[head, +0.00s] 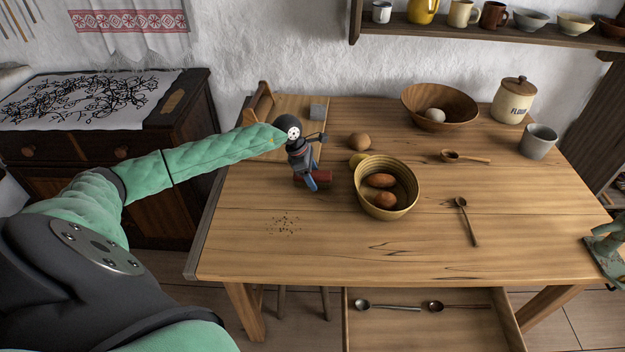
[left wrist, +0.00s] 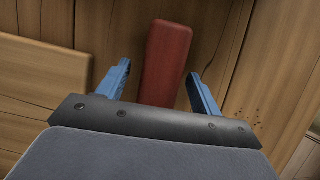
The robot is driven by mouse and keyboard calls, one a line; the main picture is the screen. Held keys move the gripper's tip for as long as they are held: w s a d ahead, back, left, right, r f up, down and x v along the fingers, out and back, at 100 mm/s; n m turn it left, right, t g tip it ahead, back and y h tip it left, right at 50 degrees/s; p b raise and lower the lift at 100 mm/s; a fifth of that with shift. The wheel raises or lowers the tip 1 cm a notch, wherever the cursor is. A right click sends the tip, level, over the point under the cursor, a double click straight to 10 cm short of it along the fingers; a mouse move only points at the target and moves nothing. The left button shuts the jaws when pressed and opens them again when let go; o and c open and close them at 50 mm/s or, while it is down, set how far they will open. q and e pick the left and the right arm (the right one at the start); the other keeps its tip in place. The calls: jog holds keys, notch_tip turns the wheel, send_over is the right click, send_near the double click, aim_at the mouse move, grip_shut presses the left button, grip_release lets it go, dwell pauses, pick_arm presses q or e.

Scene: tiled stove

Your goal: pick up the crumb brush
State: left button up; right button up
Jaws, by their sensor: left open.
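The crumb brush (head: 325,177) lies on the wooden table and shows only as a red piece, partly covered by my left gripper in the head view. In the left wrist view its red body (left wrist: 166,60) lies between the two blue fingers, with clear gaps on both sides. Its lower end is hidden behind the gripper's dark front edge, and I see no bristles. My left gripper (head: 314,182) is open and points down over the brush; it also shows in the left wrist view (left wrist: 158,88). My right gripper is not in view.
Crumbs (head: 285,224) lie in front of the gripper. A bowl with brown food (head: 386,210) stands close to its right, and a potato-like thing (head: 359,142) lies behind. A wooden board (head: 290,108) lies at the back left. The table's front middle is clear. A drawer (head: 430,330) is open.

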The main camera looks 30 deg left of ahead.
aim_at(318, 173)
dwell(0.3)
pick_arm(q)
jog(key=c, duration=1.1)
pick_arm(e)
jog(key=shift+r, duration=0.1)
